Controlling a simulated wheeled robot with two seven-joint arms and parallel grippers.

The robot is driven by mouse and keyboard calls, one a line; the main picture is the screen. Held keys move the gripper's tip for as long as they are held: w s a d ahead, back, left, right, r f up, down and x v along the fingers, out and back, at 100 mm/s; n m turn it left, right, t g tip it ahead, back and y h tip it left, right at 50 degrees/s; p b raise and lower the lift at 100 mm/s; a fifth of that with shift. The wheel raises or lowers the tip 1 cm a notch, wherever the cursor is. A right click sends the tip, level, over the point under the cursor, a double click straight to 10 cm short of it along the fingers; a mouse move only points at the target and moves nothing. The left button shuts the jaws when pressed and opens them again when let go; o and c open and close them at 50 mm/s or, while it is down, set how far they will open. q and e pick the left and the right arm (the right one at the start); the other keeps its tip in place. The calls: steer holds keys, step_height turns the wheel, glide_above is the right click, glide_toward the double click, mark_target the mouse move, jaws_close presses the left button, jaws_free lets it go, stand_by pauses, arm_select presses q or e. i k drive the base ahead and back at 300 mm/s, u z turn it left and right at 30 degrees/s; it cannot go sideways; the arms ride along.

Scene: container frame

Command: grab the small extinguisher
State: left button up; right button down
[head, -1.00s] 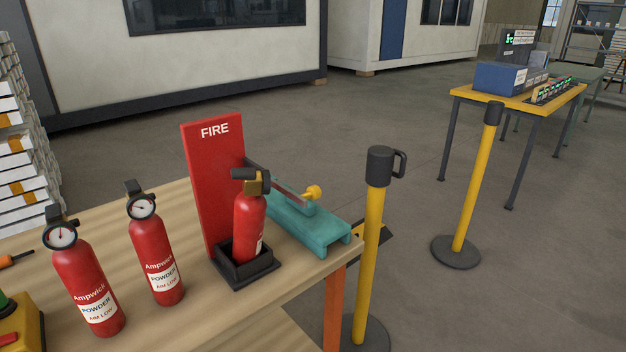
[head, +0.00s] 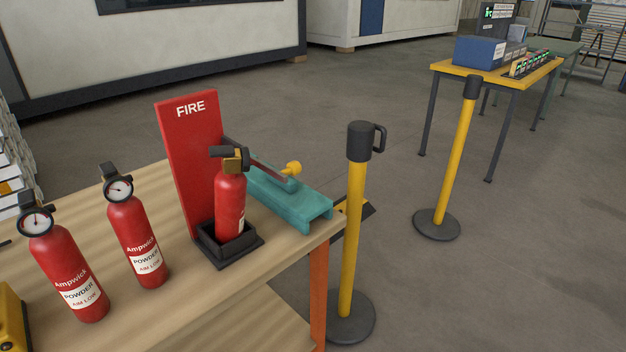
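A small red extinguisher (head: 230,205) with a dark and brass-coloured valve head stands upright in a black square holder (head: 240,250), in front of a red FIRE board (head: 190,140). Two other red extinguishers with gauges and white POWDER labels stand upright on the wooden table to its left: one nearer the middle (head: 132,225), one at the far left (head: 65,262). The small one looks somewhat shorter than these. Neither of my grippers shows in the head view.
The wooden table (head: 245,310) ends just right of the holder. A teal metal tool (head: 285,200) with a yellow knob sits behind the extinguisher. A yellow post (head: 353,240) stands close by the table's right corner. Open floor lies to the right.

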mark_target(230, 184)
steer(key=z, duration=1.5)
steer(key=i, duration=1.75)
steer(key=u, duration=3.35)
